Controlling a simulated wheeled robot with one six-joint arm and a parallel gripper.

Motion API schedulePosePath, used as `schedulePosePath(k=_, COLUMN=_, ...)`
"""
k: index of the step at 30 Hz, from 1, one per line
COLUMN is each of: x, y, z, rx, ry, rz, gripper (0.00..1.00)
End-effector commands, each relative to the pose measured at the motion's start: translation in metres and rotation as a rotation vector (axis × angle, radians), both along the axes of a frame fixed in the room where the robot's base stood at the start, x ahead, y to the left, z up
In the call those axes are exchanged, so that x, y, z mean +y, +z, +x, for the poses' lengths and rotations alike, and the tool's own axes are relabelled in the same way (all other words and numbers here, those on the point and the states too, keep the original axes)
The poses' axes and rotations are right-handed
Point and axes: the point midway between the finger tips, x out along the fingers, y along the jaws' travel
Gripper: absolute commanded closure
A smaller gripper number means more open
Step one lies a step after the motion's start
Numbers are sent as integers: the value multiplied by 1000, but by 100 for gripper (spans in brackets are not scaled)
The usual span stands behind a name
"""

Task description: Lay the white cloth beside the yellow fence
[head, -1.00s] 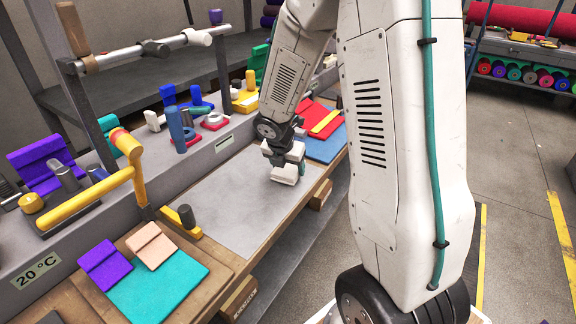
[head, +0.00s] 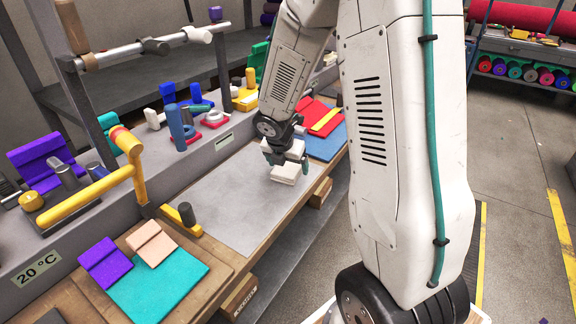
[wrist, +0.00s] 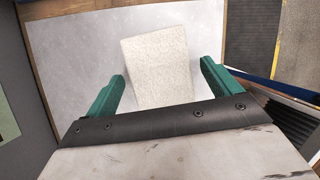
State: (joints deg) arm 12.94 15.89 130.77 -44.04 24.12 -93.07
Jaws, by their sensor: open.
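The white cloth (head: 286,174), a pale folded piece, lies on the grey sheet of the bench under my gripper (head: 287,163). In the wrist view the cloth (wrist: 158,55) lies between the two green fingers of my gripper (wrist: 162,74), with bare gaps on both sides. The fingers are spread and do not hold it. A low yellow fence-like piece (head: 172,215) with a dark knob stands at the near left end of the grey sheet, well apart from the cloth. The cloth's near end is hidden behind my gripper body in the wrist view.
Purple (head: 106,262) and peach (head: 150,243) pieces lie on a teal cloth (head: 165,290) at the near left. Red and blue cloths (head: 322,148) lie beyond my gripper. A yellow rail (head: 85,198) and several tools line the back ledge. The grey sheet's middle (head: 235,200) is clear.

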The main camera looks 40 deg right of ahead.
Motion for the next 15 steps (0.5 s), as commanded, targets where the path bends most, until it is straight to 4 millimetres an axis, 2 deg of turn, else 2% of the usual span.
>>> schedulePosePath(k=9, x=13, y=54, z=-8, rx=-5, ry=2, rz=-1, gripper=11)
schedulePosePath(k=15, x=20, y=73, z=-14, rx=-10, ry=-17, rz=4, gripper=11)
